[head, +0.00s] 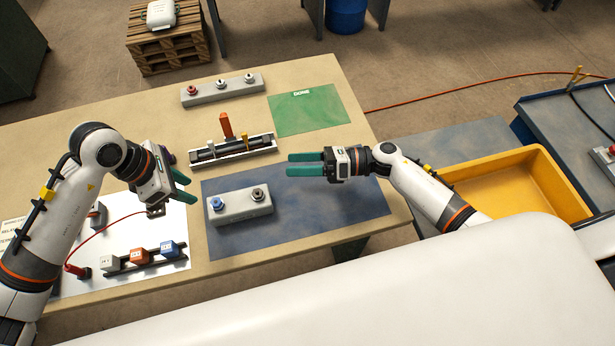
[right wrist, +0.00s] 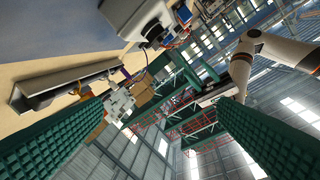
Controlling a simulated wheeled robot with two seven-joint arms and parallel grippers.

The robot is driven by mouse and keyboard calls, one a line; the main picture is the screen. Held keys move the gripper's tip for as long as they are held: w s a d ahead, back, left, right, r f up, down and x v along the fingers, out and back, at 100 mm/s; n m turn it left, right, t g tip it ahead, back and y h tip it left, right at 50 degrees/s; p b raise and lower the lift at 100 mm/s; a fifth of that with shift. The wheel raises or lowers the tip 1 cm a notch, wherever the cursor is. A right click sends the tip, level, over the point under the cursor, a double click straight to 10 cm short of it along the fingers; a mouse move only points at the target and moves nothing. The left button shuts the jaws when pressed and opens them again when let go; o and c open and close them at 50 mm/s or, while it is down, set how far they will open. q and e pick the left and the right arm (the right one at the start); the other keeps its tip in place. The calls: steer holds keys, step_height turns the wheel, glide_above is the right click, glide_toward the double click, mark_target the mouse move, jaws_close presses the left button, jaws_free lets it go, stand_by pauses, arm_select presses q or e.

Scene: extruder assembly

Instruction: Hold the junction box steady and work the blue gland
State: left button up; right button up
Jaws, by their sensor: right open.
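The grey junction box (head: 240,206) sits on the dark blue mat. It carries the blue gland (head: 216,203) at its left end and a dark gland (head: 258,194) at its right end. My left gripper (head: 182,187) is open and empty, up and to the left of the box, apart from it. My right gripper (head: 290,163) is open and empty, above the mat, to the right of and beyond the box, its fingers pointing left. In the right wrist view its two green fingers stand wide apart (right wrist: 165,135) with nothing held between them.
A tray (head: 232,149) with a dark rail and an orange upright stands behind the box. A grey block with several glands (head: 222,90) and a green mat (head: 306,110) lie farther back. Coloured blocks (head: 140,256) stand front left. A yellow bin (head: 520,180) is at right.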

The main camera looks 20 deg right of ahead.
mark_target(264, 199)
steer(key=f+n+g+h, duration=0.1)
steer(key=n, duration=0.2)
steer(key=s+f+n+g+h, duration=0.1)
steer(key=n, duration=0.1)
steer(key=f+n+g, duration=0.1)
steer(key=n, duration=0.2)
steer(key=shift+s+d+f+n+g+h, duration=0.15)
steer(key=shift+d+f+n+g+h, duration=0.15)
steer(key=shift+f+h, duration=0.1)
steer(key=shift+s+d+f+n+g+h, duration=0.15)
steer(key=shift+f+n+g+h, duration=0.3)
steer(key=shift+n, duration=0.45)
steer(key=shift+a+f, duration=0.15)
steer(key=shift+a, duration=0.05)
steer(key=x, duration=1.1)
steer(key=shift+a+f, duration=0.1)
steer(key=shift+a, duration=0.1)
arm_select(q)
steer(key=shift+o, duration=0.4)
arm_select(e)
steer(key=c, duration=1.2)
steer(key=shift+c, duration=0.2)
